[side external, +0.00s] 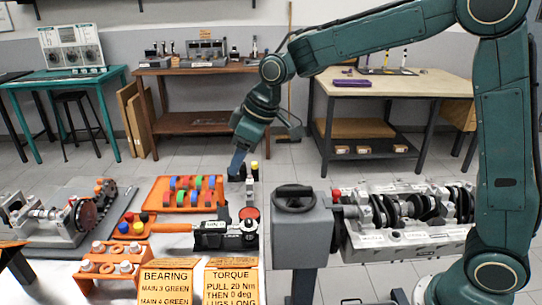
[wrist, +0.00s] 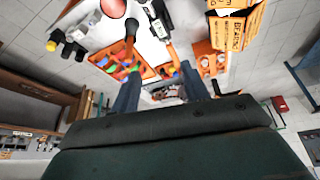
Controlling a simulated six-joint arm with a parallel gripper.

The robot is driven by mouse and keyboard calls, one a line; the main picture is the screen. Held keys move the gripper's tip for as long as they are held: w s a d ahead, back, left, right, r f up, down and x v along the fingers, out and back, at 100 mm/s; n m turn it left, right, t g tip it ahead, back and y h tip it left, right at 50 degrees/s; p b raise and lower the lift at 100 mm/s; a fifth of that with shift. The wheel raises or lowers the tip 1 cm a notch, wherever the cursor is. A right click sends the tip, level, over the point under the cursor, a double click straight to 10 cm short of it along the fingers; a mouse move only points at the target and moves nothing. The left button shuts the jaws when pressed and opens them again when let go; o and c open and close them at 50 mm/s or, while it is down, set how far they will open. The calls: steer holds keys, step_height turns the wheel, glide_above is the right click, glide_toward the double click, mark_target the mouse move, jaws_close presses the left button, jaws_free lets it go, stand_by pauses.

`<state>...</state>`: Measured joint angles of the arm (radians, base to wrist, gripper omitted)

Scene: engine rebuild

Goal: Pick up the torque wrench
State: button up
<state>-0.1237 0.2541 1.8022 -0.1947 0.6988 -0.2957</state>
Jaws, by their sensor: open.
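The torque wrench (side external: 212,236) lies on the bench in the side view, its orange handle pointing left and its dark body with a small display to the right. It appears to be the orange-handled tool with a display at the top of the wrist view (wrist: 160,28).
An orange tray (side external: 151,206) with several coloured pieces sits behind the wrench. Lettered orange signs (side external: 231,284) stand in front. A grey stand with a black handwheel (side external: 294,198) and the engine block (side external: 405,245) are to the right. A machine fixture (side external: 62,225) is left.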

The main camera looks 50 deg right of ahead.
mark_target(188, 224)
steer(key=shift+w+a+f+n+g+y, duration=0.15)
steer(key=shift+w+a+f+n, duration=0.25)
steer(key=shift+w+a+f, duration=2.05)
steer(key=shift+w+a+f+n+g+y, duration=0.2)
steer(key=shift+w+f, duration=1.1)
steer(key=shift+f, duration=2.6)
steer(key=shift+w+a+f+n+g+y, duration=0.15)
steer(key=shift+w+a+f+n, duration=0.45)
steer(key=shift+w+a+f, duration=1.85)
steer(key=shift+s+d+f, duration=0.3)
steer(key=shift+d+f, duration=0.1)
steer(key=shift+d, duration=0.1)
steer(key=shift+s+d+f, duration=0.25)
steer(key=shift+d+f, duration=0.15)
steer(key=shift+d, duration=0.05)
steer(key=shift+x, duration=2.5)
jaws_close()
